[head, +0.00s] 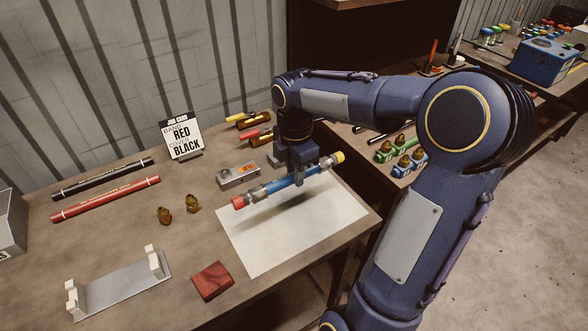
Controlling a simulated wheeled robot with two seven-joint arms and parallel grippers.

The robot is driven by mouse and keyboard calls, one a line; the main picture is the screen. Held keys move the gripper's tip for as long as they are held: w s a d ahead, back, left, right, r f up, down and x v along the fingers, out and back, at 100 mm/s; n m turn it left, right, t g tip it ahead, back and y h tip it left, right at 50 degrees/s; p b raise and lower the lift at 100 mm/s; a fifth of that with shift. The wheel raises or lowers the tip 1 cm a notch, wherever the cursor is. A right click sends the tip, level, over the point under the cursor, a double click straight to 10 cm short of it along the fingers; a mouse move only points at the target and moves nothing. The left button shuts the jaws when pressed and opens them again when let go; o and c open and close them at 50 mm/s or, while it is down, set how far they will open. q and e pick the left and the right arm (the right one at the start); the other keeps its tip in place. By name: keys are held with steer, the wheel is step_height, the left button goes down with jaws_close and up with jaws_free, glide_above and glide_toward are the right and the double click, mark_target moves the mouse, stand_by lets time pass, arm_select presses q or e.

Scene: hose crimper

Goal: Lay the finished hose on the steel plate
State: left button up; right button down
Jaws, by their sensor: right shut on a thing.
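The finished hose (274,186) is blue, with metal fittings, a red end at the left and a yellow end at the right. My right gripper (300,178) points down and is shut on the hose near its middle. The hose is held level above a pale, flat plate (270,246) on the table, and a shadow lies on the plate under it. The small gap between hose and plate is hard to judge. My left gripper is not in view.
A job card (181,136) reads red and black. Black (103,178) and red (106,198) hoses lie at the left.

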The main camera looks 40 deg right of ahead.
steer(key=shift+r, duration=0.1)
steer(key=b, duration=0.6)
glide_toward(294, 210)
steer(key=shift+s+f, duration=0.1)
steer(key=shift+f, duration=2.55)
steer(key=shift+f+b, duration=0.4)
steer(key=shift+f, duration=0.2)
steer(key=c, duration=1.2)
jaws_free()
steer(key=shift+o, duration=0.2)
steer(key=shift+r+p, duration=0.35)
steer(key=shift+r, duration=3.6)
